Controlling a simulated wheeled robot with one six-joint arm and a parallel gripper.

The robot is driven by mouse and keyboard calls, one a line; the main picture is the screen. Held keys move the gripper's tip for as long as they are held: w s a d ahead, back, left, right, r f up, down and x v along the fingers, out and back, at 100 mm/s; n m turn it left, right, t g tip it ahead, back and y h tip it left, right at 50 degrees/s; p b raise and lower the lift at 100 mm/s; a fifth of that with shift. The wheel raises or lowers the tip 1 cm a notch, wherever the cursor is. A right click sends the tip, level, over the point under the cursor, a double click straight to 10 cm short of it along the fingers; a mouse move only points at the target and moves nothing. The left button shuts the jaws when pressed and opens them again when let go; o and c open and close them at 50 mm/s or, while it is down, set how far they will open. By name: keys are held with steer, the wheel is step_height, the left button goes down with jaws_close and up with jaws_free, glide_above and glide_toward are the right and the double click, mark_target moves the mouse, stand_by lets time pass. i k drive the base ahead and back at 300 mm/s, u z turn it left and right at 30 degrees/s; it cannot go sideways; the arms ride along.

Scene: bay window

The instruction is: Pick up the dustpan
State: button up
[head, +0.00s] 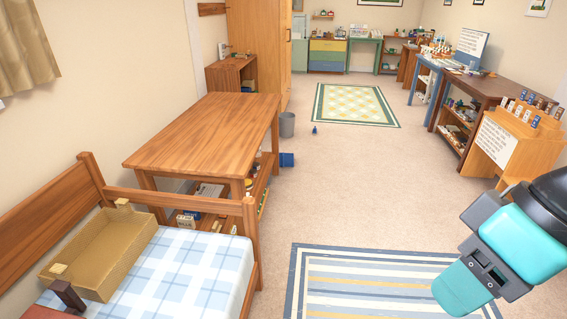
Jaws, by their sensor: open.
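A small blue object (287,160) lies on the floor by the right end of the wooden table, in the head view. It may be the dustpan, but it is too small to tell for sure. My gripper (474,284) is at the lower right, close to the camera, in turquoise and dark grey. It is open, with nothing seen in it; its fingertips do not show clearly. It is far from the blue object, well to the near right of it.
The wooden table (200,135) stands at left, behind a bed (190,270) with a tan tray (75,272). A grey bin (287,125) and a tiny blue item (314,130) are on the floor. Desks (475,92) line the right. The middle floor is clear; a striped rug (350,285) lies in front.

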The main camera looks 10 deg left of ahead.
mark_target(286, 159)
steer(key=z, duration=0.15)
steer(key=i, duration=0.9)
steer(key=z, duration=0.4)
steer(key=i, duration=4.3)
steer(key=u, duration=0.7)
steer(key=i, duration=1.7)
steer(key=u, duration=1.65)
steer(key=i, duration=1.3)
steer(key=u, duration=0.65)
